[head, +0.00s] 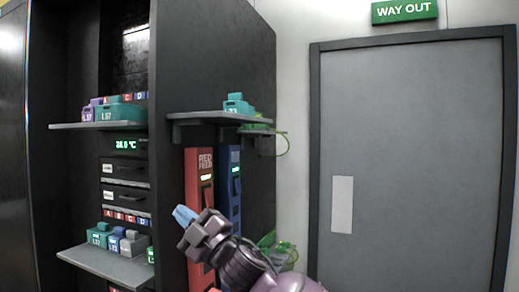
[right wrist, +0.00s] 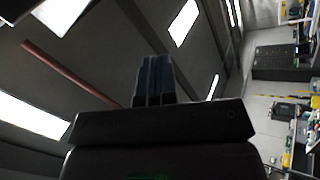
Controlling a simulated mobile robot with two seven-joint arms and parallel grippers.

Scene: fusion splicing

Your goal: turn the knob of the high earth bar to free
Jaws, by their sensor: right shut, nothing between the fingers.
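My right gripper (head: 184,215) reaches up from the bottom of the head view, its blue fingertips in front of the red feed panel (head: 197,163). In the right wrist view its dark fingers (right wrist: 154,80) are together with nothing between them. A green fitting with a green cable (head: 257,127) sits at the high shelf on the cabinet's side, above and right of the gripper and apart from it; it may be the high earth bar. Its knob is too small to make out. A lower green fitting (head: 277,246) is partly behind my right arm. My left gripper is not in view.
A shelf (head: 195,117) with a teal block (head: 238,104) juts out above the red panel and a blue panel (head: 229,185). The open cabinet at left holds shelves of labelled blocks (head: 120,112). A grey door (head: 415,160) stands at right, with clear space before it.

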